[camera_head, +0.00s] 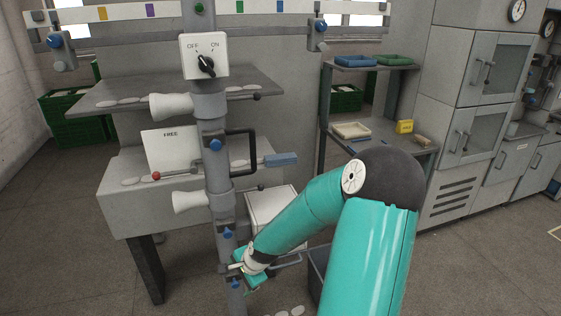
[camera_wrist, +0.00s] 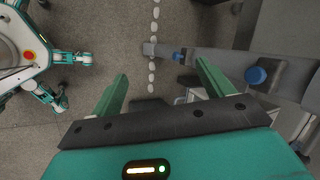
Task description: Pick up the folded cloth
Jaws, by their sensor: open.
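I cannot make out a folded cloth for certain in either view. A small tan item (camera_head: 424,141) lies at the right end of the lower rack shelf, too small to identify. My gripper (camera_head: 243,272) is low beside the grey upright post (camera_head: 218,182), left of the picture's middle. In the wrist view my gripper (camera_wrist: 161,70) has its two green fingers spread apart, with nothing seen between them but floor and part of the machine.
The rack's lower shelf holds a cream tray (camera_head: 352,130) and a yellow box (camera_head: 404,126). Blue and green trays (camera_head: 393,60) sit above. A black handle (camera_head: 250,152) and a blue-ended lever (camera_head: 281,160) stick out from the post. Grey cabinets (camera_head: 490,75) stand right; floor before them is clear.

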